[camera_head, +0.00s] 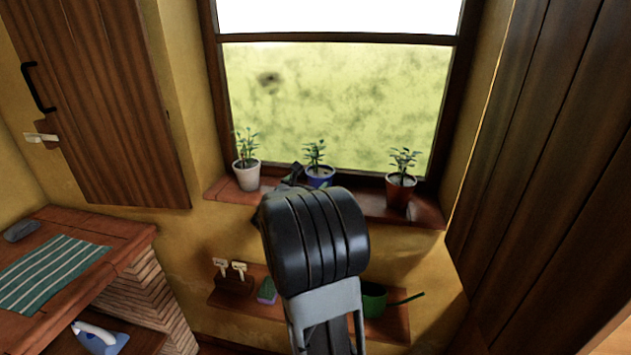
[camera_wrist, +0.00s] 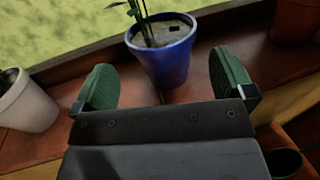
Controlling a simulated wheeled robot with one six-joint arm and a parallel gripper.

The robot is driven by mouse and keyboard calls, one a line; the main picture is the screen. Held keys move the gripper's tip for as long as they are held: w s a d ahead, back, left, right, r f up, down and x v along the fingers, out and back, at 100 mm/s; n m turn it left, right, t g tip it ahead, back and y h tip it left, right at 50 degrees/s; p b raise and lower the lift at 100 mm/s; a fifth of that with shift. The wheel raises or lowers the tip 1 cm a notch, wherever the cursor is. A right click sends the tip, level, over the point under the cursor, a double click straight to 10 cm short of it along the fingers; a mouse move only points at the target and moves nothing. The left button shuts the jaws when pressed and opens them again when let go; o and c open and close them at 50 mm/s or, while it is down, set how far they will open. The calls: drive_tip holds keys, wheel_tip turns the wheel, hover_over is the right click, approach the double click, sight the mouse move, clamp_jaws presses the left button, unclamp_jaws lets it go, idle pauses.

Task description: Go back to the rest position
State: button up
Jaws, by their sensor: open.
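My gripper (camera_wrist: 163,88) is open in the wrist view, with its two green-padded fingers set wide apart. A blue pot with a plant (camera_wrist: 165,58) stands upright on the windowsill, between and just beyond the fingertips in that view. I cannot tell whether either finger touches it. In the head view my arm reaches up to the sill and its black joint hides most of the gripper. The blue pot (camera_head: 319,180) shows there just behind the arm, in the middle of the sill.
A white pot (camera_head: 247,176) stands left on the windowsill (camera_head: 222,190), a brown pot (camera_head: 400,190) right. Below, a shelf (camera_head: 393,325) holds a green watering can (camera_head: 374,301). A brick counter (camera_head: 130,235) is at left; wooden shutters (camera_head: 100,100) flank the window.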

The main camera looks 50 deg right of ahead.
drive_tip(key=v, duration=0.7)
drive_tip(key=shift+b, duration=0.35)
drive_tip(key=shift+d, duration=0.1)
drive_tip(key=s+a+f+m+g+y, duration=0.7)
drive_tip(key=s+f+m, duration=0.25)
drive_tip(key=m, duration=0.45)
drive_tip(key=s+a+r+m+t+y+p, duration=0.1)
drive_tip(key=a+m+t+y, duration=0.4)
drive_tip(key=a+y, duration=0.5)
drive_tip(key=s+a+r+m, duration=0.1)
drive_tip(key=s+a+m, duration=0.1)
drive_tip(key=a, duration=0.7)
drive_tip(key=shift+a, duration=0.35)
